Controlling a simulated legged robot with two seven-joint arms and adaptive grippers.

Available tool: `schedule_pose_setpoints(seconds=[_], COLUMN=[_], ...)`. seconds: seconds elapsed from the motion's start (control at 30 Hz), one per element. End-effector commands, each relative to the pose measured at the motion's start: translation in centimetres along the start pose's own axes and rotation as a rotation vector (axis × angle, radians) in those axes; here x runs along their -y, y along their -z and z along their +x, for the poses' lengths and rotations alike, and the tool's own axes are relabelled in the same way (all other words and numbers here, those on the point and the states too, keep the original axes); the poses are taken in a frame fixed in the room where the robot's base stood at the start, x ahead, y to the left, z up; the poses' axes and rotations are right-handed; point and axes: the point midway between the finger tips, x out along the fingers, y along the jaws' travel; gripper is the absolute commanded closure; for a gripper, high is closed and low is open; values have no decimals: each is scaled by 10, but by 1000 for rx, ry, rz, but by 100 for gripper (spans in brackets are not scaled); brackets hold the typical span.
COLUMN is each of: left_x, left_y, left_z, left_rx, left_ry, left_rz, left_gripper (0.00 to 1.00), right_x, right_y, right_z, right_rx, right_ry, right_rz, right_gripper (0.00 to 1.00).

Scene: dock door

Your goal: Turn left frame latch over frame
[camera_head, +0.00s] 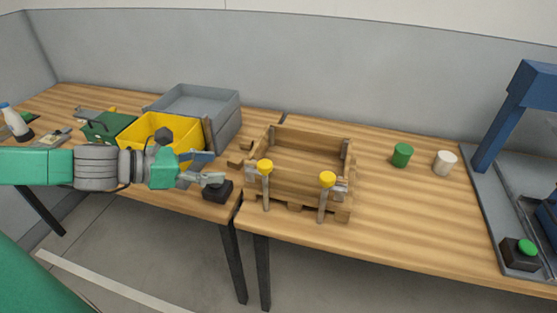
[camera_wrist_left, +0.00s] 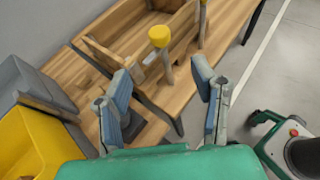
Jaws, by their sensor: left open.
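The wooden frame (camera_head: 300,188) stands on the table in the middle of the head view. Its left latch (camera_head: 266,186) is a grey upright bar with a yellow knob at the front left corner. A second, right latch (camera_head: 325,198) with a yellow knob is at the front right. My left gripper (camera_head: 218,169) is open and empty, left of the left latch and apart from it. In the left wrist view the yellow knob (camera_wrist_left: 159,37) shows beyond the open fingers (camera_wrist_left: 168,95). My right gripper is not in view.
A yellow bin (camera_head: 140,132) and a grey crate (camera_head: 225,115) stand behind my left arm. A black block (camera_head: 222,192) lies just below the gripper. Green (camera_head: 402,155) and white (camera_head: 445,163) cylinders stand to the right. A gap separates the two tables.

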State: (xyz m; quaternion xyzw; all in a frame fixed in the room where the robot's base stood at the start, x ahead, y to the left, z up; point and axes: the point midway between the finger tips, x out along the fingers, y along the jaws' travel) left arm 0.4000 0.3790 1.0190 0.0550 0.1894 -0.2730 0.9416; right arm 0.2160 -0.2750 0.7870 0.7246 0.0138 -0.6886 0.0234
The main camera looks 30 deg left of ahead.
Motion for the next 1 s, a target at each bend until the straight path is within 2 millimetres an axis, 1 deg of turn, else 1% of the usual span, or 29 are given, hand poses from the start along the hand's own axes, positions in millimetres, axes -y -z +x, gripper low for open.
schedule_pose_setpoints(seconds=[0.07,0.17,0.27,0.4,0.53,0.7,0.83,1.0], left_x=[-4,-6,-7,-8,-7,-6,-4,-6], left_y=[-2,0,3,5,3,0,-2,-3], left_z=[-2,6,23,53,81,110,126,133], left_rx=[6,8,9,8,7,7,5,7], left_ry=[-11,-10,-7,-5,-6,-9,-11,-11], left_rz=[-9,-11,-12,-11,-11,-10,-8,-10], left_gripper=[48,48,48,48,48,48,48,48], right_x=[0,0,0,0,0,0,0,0], right_y=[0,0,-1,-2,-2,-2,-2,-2], right_z=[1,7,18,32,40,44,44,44], right_rx=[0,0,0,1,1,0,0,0], right_ry=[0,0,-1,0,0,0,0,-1], right_rz=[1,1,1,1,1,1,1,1], right_gripper=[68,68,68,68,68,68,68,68])
